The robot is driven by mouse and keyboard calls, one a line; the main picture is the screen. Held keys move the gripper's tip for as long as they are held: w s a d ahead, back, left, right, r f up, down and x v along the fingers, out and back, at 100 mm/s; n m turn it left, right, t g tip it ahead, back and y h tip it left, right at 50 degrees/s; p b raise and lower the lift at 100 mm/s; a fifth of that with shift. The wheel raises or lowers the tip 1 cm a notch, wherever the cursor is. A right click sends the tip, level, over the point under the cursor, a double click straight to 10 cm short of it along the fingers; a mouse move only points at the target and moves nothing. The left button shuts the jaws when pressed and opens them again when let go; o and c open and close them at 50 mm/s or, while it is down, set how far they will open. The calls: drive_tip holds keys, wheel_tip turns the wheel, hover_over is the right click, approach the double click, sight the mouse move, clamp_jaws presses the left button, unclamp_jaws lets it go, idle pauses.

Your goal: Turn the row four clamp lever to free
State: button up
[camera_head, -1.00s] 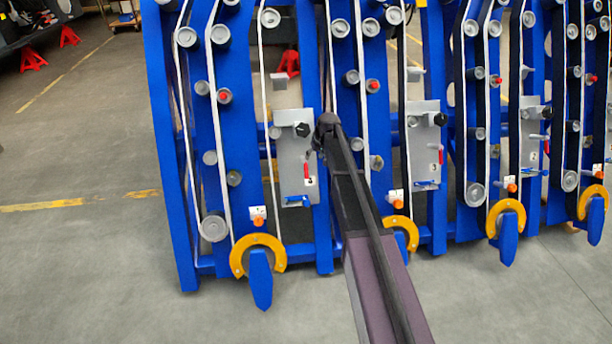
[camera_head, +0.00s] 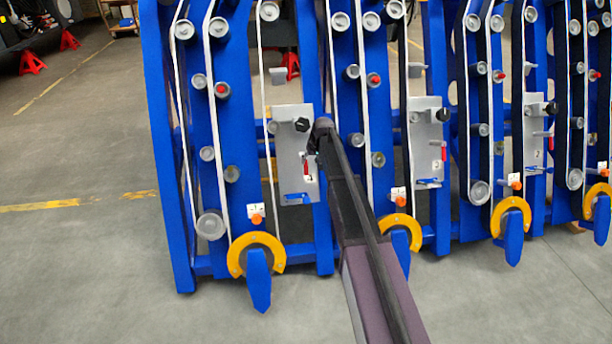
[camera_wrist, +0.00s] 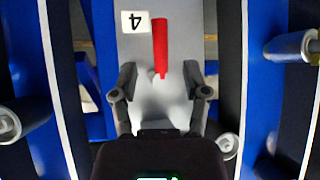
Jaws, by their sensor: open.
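The row four clamp lever is a red handle (camera_wrist: 161,45) on a grey plate (camera_wrist: 188,22) beside a white label marked 4 (camera_wrist: 135,22), which appears upside down in the wrist view. The handle lies roughly along the picture's vertical. My gripper (camera_wrist: 162,92) is open, its two dark fingers on either side of the handle's lower end; contact cannot be told. In the head view, the red lever (camera_head: 306,166) shows on the leftmost grey plate (camera_head: 288,160), and my gripper (camera_head: 318,135) is at that plate's right edge, partly hidden by my arm.
A black knob (camera_head: 302,124) and a blue handle (camera_head: 296,197) are on the same plate. Blue uprights, rollers and pale belts surround it. Rollers (camera_wrist: 292,47) stand out on both sides in the wrist view. Open floor (camera_head: 80,260) lies to the left.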

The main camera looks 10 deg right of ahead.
sight(307, 169)
drive_tip(key=shift+b+x, duration=3.2)
drive_tip(key=shift+x, duration=0.55)
clamp_jaws()
